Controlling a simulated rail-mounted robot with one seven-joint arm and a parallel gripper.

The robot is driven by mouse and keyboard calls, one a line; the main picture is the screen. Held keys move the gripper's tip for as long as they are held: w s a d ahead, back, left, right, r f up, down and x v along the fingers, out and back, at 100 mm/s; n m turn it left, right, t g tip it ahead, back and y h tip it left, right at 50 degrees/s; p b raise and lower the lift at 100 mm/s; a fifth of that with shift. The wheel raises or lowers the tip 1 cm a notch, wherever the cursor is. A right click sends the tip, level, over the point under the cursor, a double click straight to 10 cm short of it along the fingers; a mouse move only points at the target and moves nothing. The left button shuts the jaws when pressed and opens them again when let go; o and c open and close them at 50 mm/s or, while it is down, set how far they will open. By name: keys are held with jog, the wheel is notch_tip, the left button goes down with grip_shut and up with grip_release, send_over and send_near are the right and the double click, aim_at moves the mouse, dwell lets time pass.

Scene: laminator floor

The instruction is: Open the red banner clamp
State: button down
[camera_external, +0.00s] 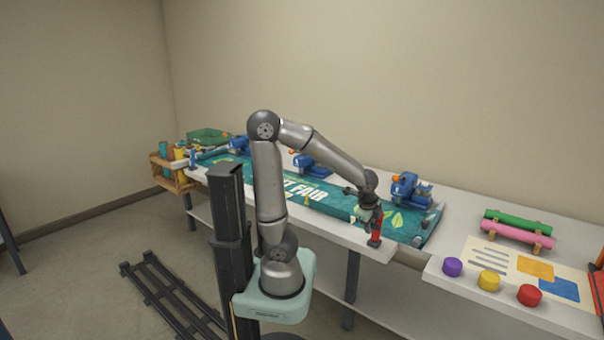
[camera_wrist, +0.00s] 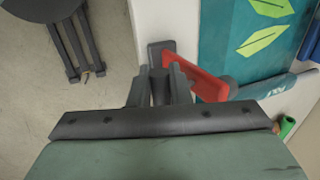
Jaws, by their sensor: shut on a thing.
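The red banner clamp (camera_external: 376,232) stands at the front edge of the table, by the near right part of the teal banner (camera_external: 325,196). In the wrist view, the clamp's red part (camera_wrist: 205,84) slants from upper left to lower right, beside the banner (camera_wrist: 238,45). My gripper (camera_wrist: 160,88) is shut on a dark grey part of the clamp, to the left of the red part. In the external view my gripper (camera_external: 370,212) is at the clamp's upper end. The gripper partly hides the clamp, so its exact state is unclear.
Blue devices (camera_external: 410,189) stand along the banner's far side. On the right are a green roll (camera_external: 515,217), a pink roll (camera_external: 515,235), a printed sheet (camera_external: 540,265) and purple, yellow and red round pieces (camera_external: 530,295). A wooden crate (camera_external: 170,175) is at far left.

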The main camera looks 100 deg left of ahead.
jog(key=shift+w+d, duration=0.1)
jog(key=c, duration=1.4)
grip_release()
jog(key=shift+r, duration=0.25)
jog(key=p+v, duration=1.4)
jog(key=v, duration=0.3)
jog(key=shift+s, duration=0.25)
jog(key=shift+d+f, duration=0.1)
jog(key=shift+f, duration=0.1)
jog(key=s+d+f+n+h, duration=0.1)
jog(key=s+d+n, duration=0.1)
jog(key=d, duration=0.3)
jog(key=s+d+f+n+h, duration=0.2)
jog(key=d+n, duration=0.1)
jog(key=d, duration=0.3)
jog(key=shift+s+d+n+g, duration=0.2)
jog(key=shift+d+n+g, duration=0.1)
jog(key=shift+g, duration=0.1)
